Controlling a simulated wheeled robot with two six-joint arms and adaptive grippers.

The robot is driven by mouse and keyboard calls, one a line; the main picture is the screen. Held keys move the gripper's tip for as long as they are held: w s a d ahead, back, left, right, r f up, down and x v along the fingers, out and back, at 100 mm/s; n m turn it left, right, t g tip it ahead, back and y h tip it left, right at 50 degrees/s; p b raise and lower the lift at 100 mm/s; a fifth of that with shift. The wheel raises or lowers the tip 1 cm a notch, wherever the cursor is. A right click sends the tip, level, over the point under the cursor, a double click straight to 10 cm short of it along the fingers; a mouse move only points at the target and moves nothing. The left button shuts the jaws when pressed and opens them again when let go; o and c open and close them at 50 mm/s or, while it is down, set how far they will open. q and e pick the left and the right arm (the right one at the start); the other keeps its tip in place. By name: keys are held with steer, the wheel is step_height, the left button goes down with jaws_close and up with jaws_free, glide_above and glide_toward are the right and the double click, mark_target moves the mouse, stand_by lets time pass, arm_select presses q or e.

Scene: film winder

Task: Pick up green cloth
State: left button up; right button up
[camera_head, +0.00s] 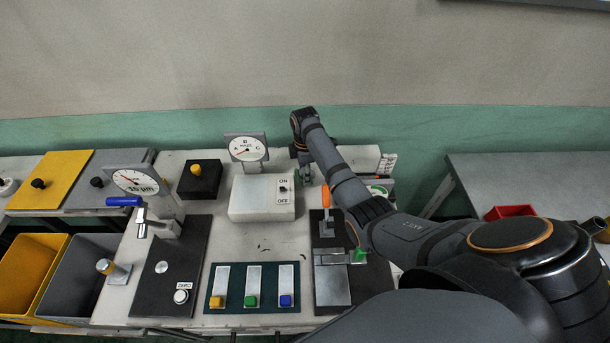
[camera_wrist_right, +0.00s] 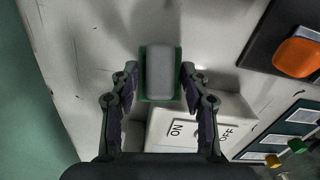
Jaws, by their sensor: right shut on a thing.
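The block lies between the fingertips, above the pale bench top. I cannot tell whether it touches the bench. In the head view the gripper and arm mostly hide it. My left gripper is not in view.
The white ON/OFF box (camera_head: 262,197) is close to my right gripper, with a dial gauge (camera_head: 246,147) behind it. An orange-handled device (camera_head: 326,195) stands right, under my forearm. A black box with a yellow button (camera_head: 200,179) stands left. The green wall is close behind.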

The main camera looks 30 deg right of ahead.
steer(key=s+a+r+p, duration=0.6)
steer(key=s+r+p, duration=0.1)
steer(key=s+r, duration=0.5)
steer(key=shift+s+p, duration=0.3)
steer(key=shift+p, duration=0.05)
steer(key=shift+a, duration=0.1)
